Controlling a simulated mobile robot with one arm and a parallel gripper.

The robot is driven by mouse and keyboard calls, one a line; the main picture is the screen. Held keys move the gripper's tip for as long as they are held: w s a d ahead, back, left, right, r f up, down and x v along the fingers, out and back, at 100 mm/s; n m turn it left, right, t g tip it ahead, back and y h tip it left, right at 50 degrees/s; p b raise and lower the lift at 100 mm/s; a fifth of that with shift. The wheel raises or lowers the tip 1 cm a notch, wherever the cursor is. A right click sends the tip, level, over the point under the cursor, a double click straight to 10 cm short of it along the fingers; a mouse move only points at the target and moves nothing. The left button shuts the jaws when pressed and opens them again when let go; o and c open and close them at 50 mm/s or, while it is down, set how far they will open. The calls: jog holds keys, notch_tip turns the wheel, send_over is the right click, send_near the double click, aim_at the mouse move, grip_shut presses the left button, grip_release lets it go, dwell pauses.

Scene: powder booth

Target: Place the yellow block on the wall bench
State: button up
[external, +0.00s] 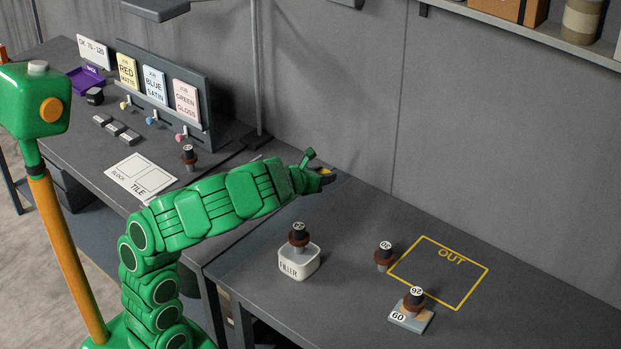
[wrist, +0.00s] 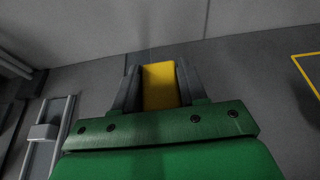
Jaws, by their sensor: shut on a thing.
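My gripper (external: 326,175) is stretched out over the dark grey wall bench (external: 345,235), close to the wall. In the wrist view my gripper (wrist: 158,82) is shut on the yellow block (wrist: 160,88), with one dark finger on each side of it. Only a small bit of the yellow block (external: 326,171) shows in the external view. I cannot tell whether the block touches the bench top.
A white FILLER tub (external: 299,264) with a dark-topped knob stands nearer on the bench. A job-card rack (external: 175,95) stands left.

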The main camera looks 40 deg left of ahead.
jog(key=shift+s+r, duration=0.2)
jog(key=shift+r, duration=0.2)
jog(key=shift+w+f, duration=0.5)
jog(key=shift+f, duration=0.55)
jog(key=shift+w+f, duration=0.5)
jog(key=shift+f, duration=0.5)
jog(key=shift+w+f, duration=0.5)
jog(key=shift+f, duration=0.55)
jog(key=shift+w+a, duration=0.1)
jog(key=shift+a, duration=0.2)
jog(key=a+y, duration=0.1)
jog(key=a, duration=0.5)
jog(key=w+a+n+y, duration=0.1)
jog(key=a, duration=0.6)
jog(key=a+n, duration=0.1)
jog(key=a, duration=0.6)
jog(key=shift+w+f+y, duration=0.15)
jog(key=shift+w+y, duration=0.05)
jog(key=shift+y, duration=0.2)
jog(key=r+n+g+y, duration=0.1)
jog(key=n+y, duration=0.1)
jog(key=n, duration=0.1)
send_over(225, 163)
jog(key=shift+w+a+f, duration=0.1)
jog(key=shift+f, duration=3.05)
jog(key=shift+f+m, duration=0.3)
jog(key=shift+f, duration=0.3)
